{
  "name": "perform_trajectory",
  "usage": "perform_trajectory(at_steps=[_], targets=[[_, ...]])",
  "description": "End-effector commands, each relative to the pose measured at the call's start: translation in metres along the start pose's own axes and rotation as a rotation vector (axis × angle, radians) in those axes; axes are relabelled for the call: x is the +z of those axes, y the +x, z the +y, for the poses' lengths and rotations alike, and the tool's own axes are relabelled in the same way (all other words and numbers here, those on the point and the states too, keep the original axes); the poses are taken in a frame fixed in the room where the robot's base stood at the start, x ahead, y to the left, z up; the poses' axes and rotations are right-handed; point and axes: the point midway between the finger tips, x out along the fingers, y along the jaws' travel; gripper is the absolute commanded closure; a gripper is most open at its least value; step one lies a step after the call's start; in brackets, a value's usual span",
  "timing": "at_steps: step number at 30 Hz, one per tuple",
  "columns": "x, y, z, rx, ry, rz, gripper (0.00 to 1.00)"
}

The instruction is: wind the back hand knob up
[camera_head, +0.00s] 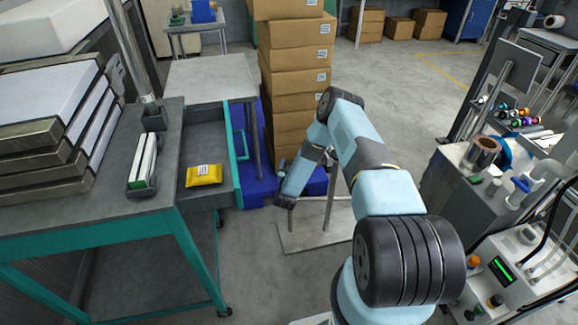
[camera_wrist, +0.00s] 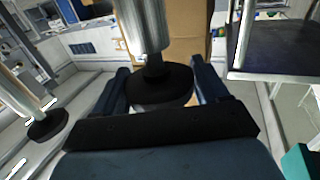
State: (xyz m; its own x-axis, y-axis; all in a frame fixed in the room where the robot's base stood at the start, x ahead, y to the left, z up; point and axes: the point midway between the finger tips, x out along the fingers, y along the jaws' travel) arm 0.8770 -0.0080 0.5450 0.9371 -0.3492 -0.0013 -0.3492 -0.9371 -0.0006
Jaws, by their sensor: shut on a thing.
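A black round hand knob (camera_wrist: 160,87) sits at the end of a metal post (camera_wrist: 146,28) in the wrist view. My gripper (camera_wrist: 159,76) has one finger on each side of it and is shut on it. A second black knob (camera_wrist: 47,124) on a similar post is at the left of that view, apart from my gripper. In the head view my gripper (camera_head: 282,202) reaches down beside a stand with thin posts and a grey plate (camera_head: 318,234). My arm covers part of the stand, and the held knob is too small to make out there.
Stacked cardboard boxes (camera_head: 295,65) and a blue bin (camera_head: 262,185) stand close behind my gripper. A teal-framed bench (camera_head: 150,205) with an open drawer holding a yellow packet (camera_head: 204,175) is at left. A machine with reels and a panel (camera_head: 502,270) is at right.

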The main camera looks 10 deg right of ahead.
Motion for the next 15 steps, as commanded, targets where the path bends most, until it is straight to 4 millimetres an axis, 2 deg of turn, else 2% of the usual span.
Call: perform_trajectory(at_steps=[8, 15], targets=[[-0.0023, 0.001, -0.0025, -0.147, -0.003, 0.004, 0.57], [-0.0016, 0.0009, -0.0026, -0.368, -0.003, 0.002, 0.57]])
